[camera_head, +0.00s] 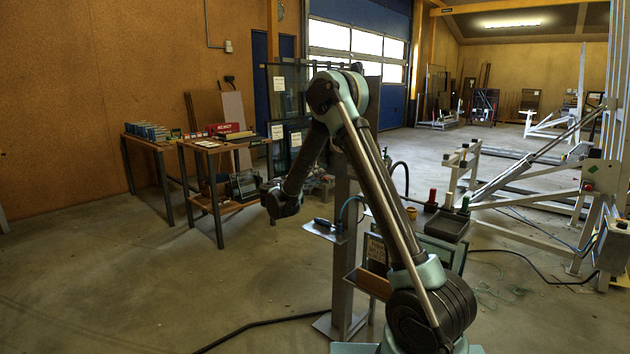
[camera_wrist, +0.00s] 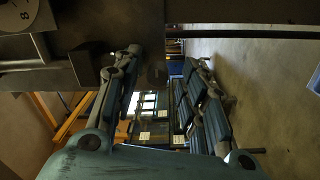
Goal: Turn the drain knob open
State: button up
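I cannot pick out the drain knob for certain in either view. In the wrist view my gripper (camera_wrist: 165,68) is open, with its two jointed fingers well apart. A dark, roundish shape (camera_wrist: 157,73) shows between the fingers against a dark panel; I cannot tell whether it is a knob. A grey metal part with a pale round disc (camera_wrist: 18,14) bearing dark marks is at the top left, beside the left finger.
A metal stand (camera_head: 343,265) with a small plate and black-handled tool (camera_head: 322,223) is close to my arm. A dark tray (camera_head: 447,226) with red and green items is right of it. Wooden tables (camera_head: 205,150) stand at left. A cable crosses the floor; the front left floor is clear.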

jog(key=v, duration=1.2)
jog(key=shift+f, duration=0.1)
